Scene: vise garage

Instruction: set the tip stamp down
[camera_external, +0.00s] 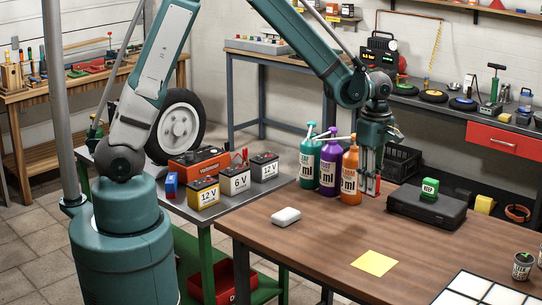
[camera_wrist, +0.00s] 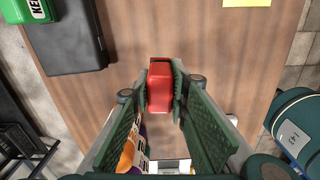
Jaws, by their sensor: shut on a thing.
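My gripper (camera_wrist: 161,92) points down in the wrist view and is shut on the red tip stamp (camera_wrist: 160,72), a small red block between the two green finger pads. No lettering on it can be read. In the external view my gripper (camera_external: 369,184) is over the far part of the brown wooden table (camera_external: 330,245), just right of the orange bottle. A little red of the stamp shows low between the fingers there. I cannot tell whether the stamp's underside touches the table.
Green, purple and orange (camera_external: 351,172) pump bottles stand close left of my gripper. A black case (camera_external: 427,206) bearing a green stamp (camera_external: 430,188) is close right. A white box (camera_external: 286,216), yellow note (camera_external: 374,263) and white tiles (camera_external: 470,284) lie nearer. The table's middle is clear.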

